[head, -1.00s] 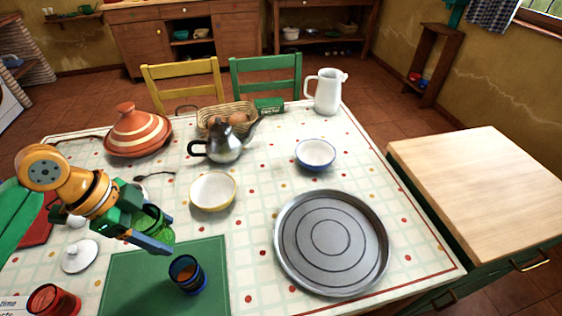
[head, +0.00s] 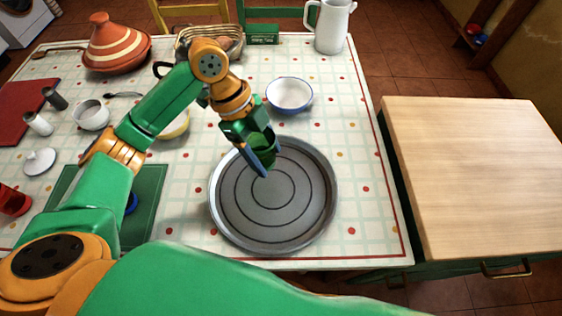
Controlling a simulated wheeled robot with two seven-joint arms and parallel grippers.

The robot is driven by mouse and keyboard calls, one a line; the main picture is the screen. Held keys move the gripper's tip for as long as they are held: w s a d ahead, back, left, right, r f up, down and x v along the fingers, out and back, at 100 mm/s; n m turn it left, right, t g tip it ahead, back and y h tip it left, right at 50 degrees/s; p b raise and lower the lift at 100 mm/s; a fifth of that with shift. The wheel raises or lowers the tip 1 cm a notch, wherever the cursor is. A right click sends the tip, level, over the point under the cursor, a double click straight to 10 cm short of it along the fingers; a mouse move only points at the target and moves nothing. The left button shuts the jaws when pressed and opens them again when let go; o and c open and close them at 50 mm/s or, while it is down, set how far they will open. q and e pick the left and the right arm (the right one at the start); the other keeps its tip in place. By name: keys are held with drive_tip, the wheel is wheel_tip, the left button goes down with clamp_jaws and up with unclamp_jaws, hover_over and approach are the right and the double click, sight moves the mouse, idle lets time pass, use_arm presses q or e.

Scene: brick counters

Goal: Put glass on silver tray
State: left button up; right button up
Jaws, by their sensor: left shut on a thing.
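A green glass (head: 263,150) is held in my left gripper (head: 262,158), which is shut on it. The gripper and glass are over the upper part of the round silver tray (head: 280,225). I cannot tell whether the glass touches the tray. The tray lies flat on the table and is otherwise empty. The gripper fingers hide part of the glass. My right gripper is not in view.
A white bowl with a blue rim (head: 289,95) stands behind the tray. A yellow bowl (head: 176,127) is partly hidden by my left arm. A green mat (head: 150,190) lies left, with a red glass (head: 14,201) beyond it. A wooden-topped cabinet (head: 470,170) stands right.

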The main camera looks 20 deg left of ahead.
use_arm(q)
hover_over(284, 172)
drive_tip(key=a, duration=0.1)
wheel_tip(284, 172, down, 5)
drive_tip(key=shift+w+a+r, duration=0.15)
wheel_tip(284, 172, down, 3)
drive_tip(key=shift+a+r, duration=0.1)
drive_tip(key=shift+r, duration=0.1)
drive_tip(key=shift+f, duration=0.15)
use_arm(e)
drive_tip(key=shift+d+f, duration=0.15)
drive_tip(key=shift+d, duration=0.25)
use_arm(q)
drive_tip(key=shift+f, duration=0.1)
drive_tip(key=o, duration=1.5)
drive_tip(key=shift+r, duration=0.3)
drive_tip(key=v, duration=1.1)
drive_tip(key=shift+r, duration=0.35)
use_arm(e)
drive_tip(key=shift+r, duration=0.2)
